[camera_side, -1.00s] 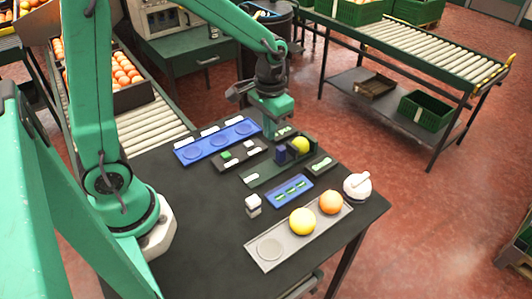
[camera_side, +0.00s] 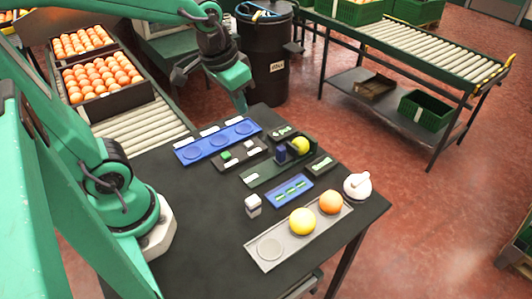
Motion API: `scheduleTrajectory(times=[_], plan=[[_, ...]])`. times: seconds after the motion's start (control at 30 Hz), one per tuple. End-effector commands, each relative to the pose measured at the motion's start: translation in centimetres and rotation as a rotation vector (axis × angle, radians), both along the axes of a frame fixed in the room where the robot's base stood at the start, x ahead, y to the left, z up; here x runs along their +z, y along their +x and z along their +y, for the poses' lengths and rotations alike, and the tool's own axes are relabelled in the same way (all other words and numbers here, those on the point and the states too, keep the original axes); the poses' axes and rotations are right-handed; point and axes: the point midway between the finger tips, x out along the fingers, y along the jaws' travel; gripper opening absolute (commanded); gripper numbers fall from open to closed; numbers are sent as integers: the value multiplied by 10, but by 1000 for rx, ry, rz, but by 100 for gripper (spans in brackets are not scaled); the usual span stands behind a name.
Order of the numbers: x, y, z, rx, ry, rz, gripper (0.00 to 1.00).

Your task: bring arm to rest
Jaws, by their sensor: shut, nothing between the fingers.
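My gripper (camera_side: 242,106) is shut and empty, hanging above the back edge of the dark table (camera_side: 185,245), clear of everything on it. My green arm reaches across the upper left of the view. On the table, a grey tray (camera_side: 268,250) holds a yellow fruit (camera_side: 302,221) and an orange (camera_side: 331,202), with one round spot bare. Another yellow fruit (camera_side: 300,145) sits at the far end of a dark green holder (camera_side: 258,180). A blue tray (camera_side: 190,153) with round recesses lies at the back left, without fruit.
A white knobbed object (camera_side: 357,186), a small white block (camera_side: 253,205) and a small blue tray (camera_side: 289,190) stand on the table. A black bin (camera_side: 265,75) stands behind it. The table's front left is clear.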

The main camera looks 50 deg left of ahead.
Motion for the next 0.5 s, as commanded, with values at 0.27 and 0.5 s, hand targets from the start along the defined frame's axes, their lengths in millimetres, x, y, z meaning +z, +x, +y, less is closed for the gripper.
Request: scheduleTrajectory(times=[0.27, 0.5], plan=[[22, -35, 4, 1, 2, -115, 0], [31, -57, 6, 2, 5, -189, 0]])
